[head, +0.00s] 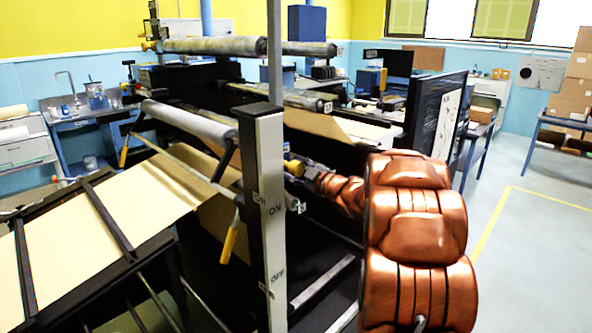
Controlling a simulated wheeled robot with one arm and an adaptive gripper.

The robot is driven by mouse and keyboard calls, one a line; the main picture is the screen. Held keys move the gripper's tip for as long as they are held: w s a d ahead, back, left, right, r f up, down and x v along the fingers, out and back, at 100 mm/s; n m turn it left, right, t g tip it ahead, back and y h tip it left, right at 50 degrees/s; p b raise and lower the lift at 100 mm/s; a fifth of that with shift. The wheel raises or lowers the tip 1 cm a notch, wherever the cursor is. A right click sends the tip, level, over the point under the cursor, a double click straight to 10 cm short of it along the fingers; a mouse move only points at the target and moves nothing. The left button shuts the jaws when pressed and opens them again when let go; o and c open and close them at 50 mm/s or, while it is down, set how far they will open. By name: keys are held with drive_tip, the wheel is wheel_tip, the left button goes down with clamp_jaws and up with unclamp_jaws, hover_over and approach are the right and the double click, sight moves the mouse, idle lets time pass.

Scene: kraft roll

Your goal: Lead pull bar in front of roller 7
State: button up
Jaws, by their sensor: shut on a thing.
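My gripper (308,172) is at the end of my copper-coloured arm, just right of the grey upright post. It is shut on a small yellow grip (293,167), which looks like the end of the pull bar. The rest of the bar is hidden behind the post or lost in the dark machine. Grey rollers show at the upper left (213,46), at the middle left (190,122) and behind the post (300,98). I cannot read a number on any of them, so I cannot tell which is roller 7.
The post (271,215), marked ON and OFF, stands close in front of my gripper. Kraft paper (115,215) lies on a sloping frame at left. A yellow-handled lever (229,243) hangs left of the post. A dark panel (433,112) stands behind my arm. Floor at right is clear.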

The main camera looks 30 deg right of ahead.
clamp_jaws()
